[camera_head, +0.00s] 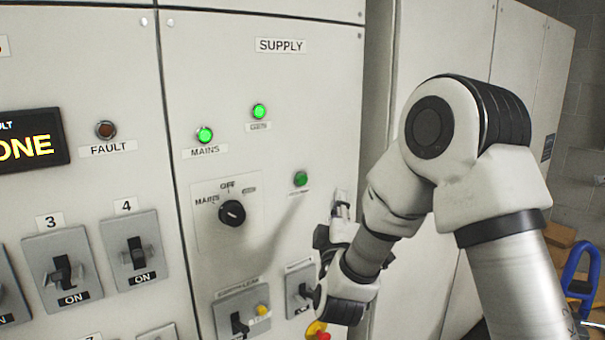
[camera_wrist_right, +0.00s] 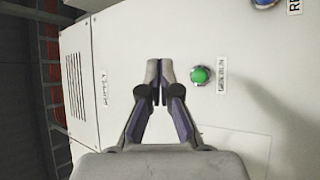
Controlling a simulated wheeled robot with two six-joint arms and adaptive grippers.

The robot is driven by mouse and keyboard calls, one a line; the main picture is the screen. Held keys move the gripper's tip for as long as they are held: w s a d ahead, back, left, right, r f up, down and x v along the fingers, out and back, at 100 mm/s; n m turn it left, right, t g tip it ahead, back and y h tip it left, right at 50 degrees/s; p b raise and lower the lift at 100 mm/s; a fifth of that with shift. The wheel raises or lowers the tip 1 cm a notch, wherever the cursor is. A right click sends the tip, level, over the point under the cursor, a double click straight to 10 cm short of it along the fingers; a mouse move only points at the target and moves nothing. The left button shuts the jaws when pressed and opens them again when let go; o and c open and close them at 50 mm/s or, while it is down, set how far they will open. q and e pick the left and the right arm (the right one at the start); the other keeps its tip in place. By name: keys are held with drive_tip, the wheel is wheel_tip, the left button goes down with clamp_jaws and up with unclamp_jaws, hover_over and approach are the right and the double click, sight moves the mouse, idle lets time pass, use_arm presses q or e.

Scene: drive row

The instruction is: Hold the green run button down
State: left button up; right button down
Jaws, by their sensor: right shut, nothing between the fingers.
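The green run button (camera_head: 300,179) is a small round button on the pale SUPPLY panel, right of the rotary switch. It also shows in the right wrist view (camera_wrist_right: 200,75), with a label beside it. My right gripper (camera_head: 341,203) is in front of the panel, to the right of and slightly below the button. In the wrist view, its shut, empty fingertips (camera_wrist_right: 158,70) are beside the button, with a gap between them in the picture. I cannot tell how far the tips are from the panel surface. My left gripper is not in view.
A black rotary switch (camera_head: 232,213) sits left of the button. Two green lamps, MAINS (camera_head: 204,135) and another (camera_head: 259,111), are lit above. Breaker switches, such as number 4 (camera_head: 138,252), line the lower panel. A blue object (camera_head: 577,275) stands at right.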

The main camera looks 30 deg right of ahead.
sight(302, 180)
drive_tip(key=w+p, duration=0.1)
drive_tip(key=w, duration=0.8)
drive_tip(key=shift+a+f, duration=0.15)
drive_tip(key=shift+a, duration=0.25)
drive_tip(key=shift+w, duration=0.15)
idle(1.1)
drive_tip(key=shift+w, duration=0.35)
drive_tip(key=shift+w+a, duration=0.1)
drive_tip(key=shift+w, duration=0.35)
idle(0.7)
drive_tip(key=shift+s, duration=0.15)
idle(0.3)
drive_tip(key=shift+s, duration=0.75)
